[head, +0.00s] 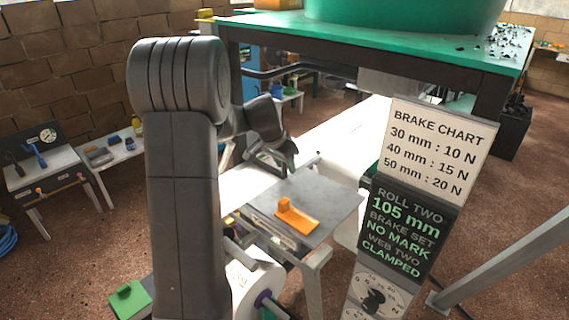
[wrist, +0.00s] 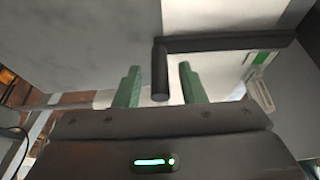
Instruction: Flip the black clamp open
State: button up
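The black clamp (wrist: 225,44) shows in the wrist view as a dark L-shaped bar. Its long part runs across a pale surface to the right, and its short arm points down toward my gripper. My gripper (wrist: 158,72) is open, with one green finger on each side of the short arm's end. Gaps show between the arm and both fingers; I cannot tell the depth between them. In the head view my gripper (head: 268,160) is over the far left edge of a grey table, partly hidden by my arm. The clamp is too small to make out surely there.
An orange block piece (head: 297,215) lies on the grey tabletop (head: 330,201). A white web (head: 335,135) runs behind it. A sign board (head: 408,225) with a brake chart and a dial stands at the right. A green-topped bench (head: 270,27) is behind.

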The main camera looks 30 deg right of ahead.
aim_at(274, 169)
jog(key=shift+c, duration=0.3)
grip_shut()
jog(key=shift+r, duration=0.15)
jog(key=shift+w+r+g+p, duration=0.25)
jog(key=shift+r+g+p, duration=0.05)
jog(key=shift+r+p, duration=0.3)
jog(key=w+a+r+n+g+h+p, duration=0.1)
jog(key=w+r+g+p, duration=0.2)
jog(key=r+g+p, duration=0.1)
jog(key=shift+w+r+g+h+p, duration=0.4)
jog(key=shift+r+p, duration=0.4)
jog(key=shift+r, duration=0.25)
jog(key=shift+a, duration=0.1)
